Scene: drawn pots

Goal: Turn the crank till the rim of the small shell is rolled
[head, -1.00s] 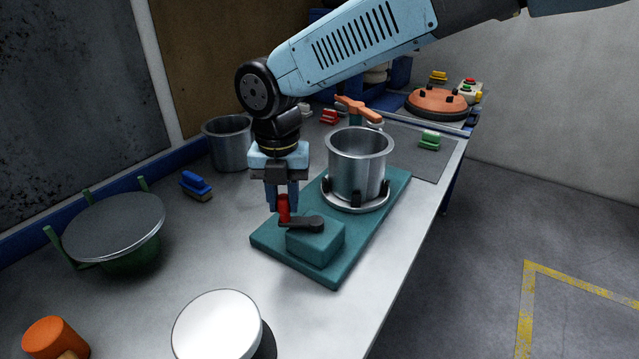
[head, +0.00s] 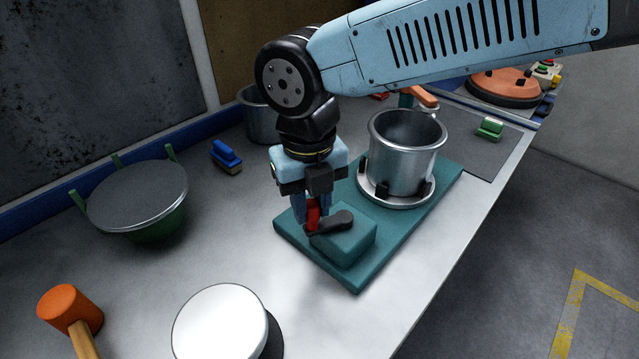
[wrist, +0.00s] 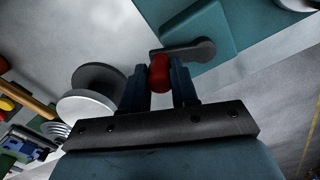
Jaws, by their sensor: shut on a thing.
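The small shell (head: 402,160) is a grey metal pot. It stands upright in a round chuck (head: 397,203) with black clamps on a teal base (head: 300,244). The crank (head: 331,222) is a dark arm on a teal block (head: 349,244), with a red knob (head: 313,215) at its end. My gripper (head: 312,220) points down and is shut on the red knob. The wrist view shows the knob (wrist: 159,73) between both fingers and the crank arm (wrist: 190,50) beyond it. The shell's rim looks rounded, but its exact form is too small to tell.
A green-framed bowl with a grey lid (head: 130,200) and a blue brush (head: 226,156) lie left. A white-topped disc (head: 220,330) and an orange mallet (head: 72,310) are in front. Another pot (head: 258,115) stands behind my arm. The table's right edge is near the base.

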